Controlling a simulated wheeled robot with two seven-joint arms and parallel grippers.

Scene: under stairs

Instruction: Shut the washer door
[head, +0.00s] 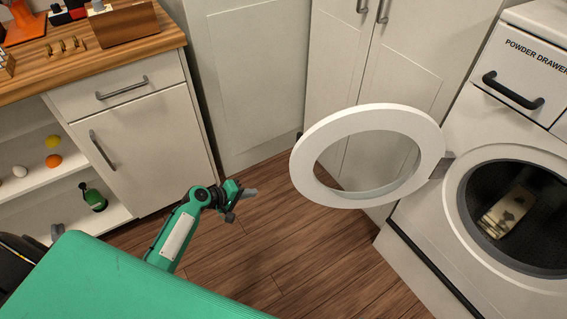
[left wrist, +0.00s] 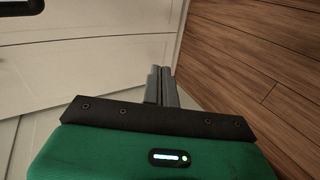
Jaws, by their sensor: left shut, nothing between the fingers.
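The washer (head: 415,215) stands at the right in the head view. Its round white door (head: 318,132) stands wide open, swung out to the left on its hinge (head: 441,165). The dark drum opening (head: 467,200) is uncovered, and a pale patterned item (head: 508,212) lies inside. My left gripper (head: 248,192) is shut and empty, left of the door and apart from it, above the floor. In the left wrist view its closed fingers (left wrist: 161,87) point toward a pale cabinet front; the washer door does not show there. My right gripper is not in view.
A wooden-topped cabinet (head: 130,145) with open shelves stands at the left. Tall pale cupboards (head: 260,70) stand behind the door. A powder drawer handle (head: 513,90) sticks out above the drum. Wooden floor (head: 290,255) between my left gripper and the washer is clear.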

